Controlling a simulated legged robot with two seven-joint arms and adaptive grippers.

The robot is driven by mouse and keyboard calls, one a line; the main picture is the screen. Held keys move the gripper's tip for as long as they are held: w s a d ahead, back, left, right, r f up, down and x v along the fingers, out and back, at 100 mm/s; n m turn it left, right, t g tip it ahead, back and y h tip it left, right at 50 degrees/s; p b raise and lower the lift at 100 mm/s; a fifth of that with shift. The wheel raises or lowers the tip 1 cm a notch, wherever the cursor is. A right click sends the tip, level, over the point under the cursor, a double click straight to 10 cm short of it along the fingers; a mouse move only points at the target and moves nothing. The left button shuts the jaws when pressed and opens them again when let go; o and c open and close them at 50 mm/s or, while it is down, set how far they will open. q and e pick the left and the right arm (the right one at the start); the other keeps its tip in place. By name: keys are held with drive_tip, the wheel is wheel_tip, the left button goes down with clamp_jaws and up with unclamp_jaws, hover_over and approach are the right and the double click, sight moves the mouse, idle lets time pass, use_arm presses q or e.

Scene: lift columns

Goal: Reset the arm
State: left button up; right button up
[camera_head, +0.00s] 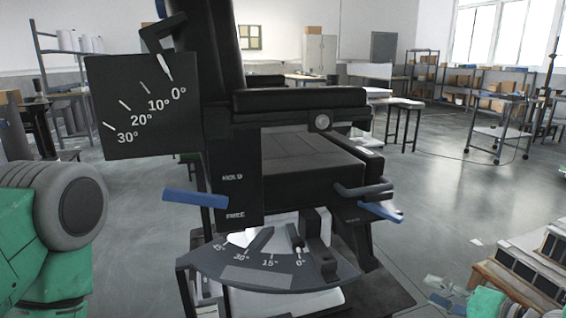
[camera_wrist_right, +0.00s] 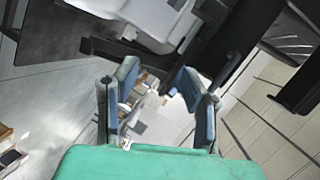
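A black chair-like device stands in the middle of the head view, with a long padded armrest (camera_head: 300,98) that looks level. An upper dial plate (camera_head: 135,120) is marked 0° to 30°; a white pointer (camera_head: 164,66) is close to 0°. A blue lever (camera_head: 195,197) sticks out left near the FREE label, below HOLD. Another blue lever (camera_head: 380,211) is on the right side. A lower dial (camera_head: 268,273) is marked 0° to 45°. My right gripper (camera_head: 445,293) is low at right, apart from the device; the wrist view shows its blue fingers (camera_wrist_right: 161,98) spread and empty. My left gripper is out of frame.
My green left arm fills the left edge. A bench with dark boxes (camera_head: 540,262) stands at lower right, near my right gripper. A cart (camera_head: 497,130), shelves and tables are farther back. Grey floor (camera_head: 440,190) is clear right of the device.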

drive_tip(key=s+a+f+n+g+h, duration=0.2)
drive_tip(key=s+a+f+g, duration=0.25)
drive_tip(key=s+f, duration=0.3)
drive_tip(key=s+f+n+g+h+p, duration=0.1)
drive_tip(key=s+f+n+g+h, duration=0.2)
drive_tip(key=s, duration=0.9)
drive_tip(key=s+f+n+g+h+p, duration=0.1)
drive_tip(key=s+f+n+g+h, duration=0.2)
drive_tip(key=s, duration=0.9)
wheel_tip(320, 180, down, 3)
drive_tip(key=shift+f+n+g+p, duration=0.1)
drive_tip(key=shift+n+g+p, duration=0.2)
drive_tip(key=shift+g, duration=0.35)
drive_tip(key=shift+a, duration=0.25)
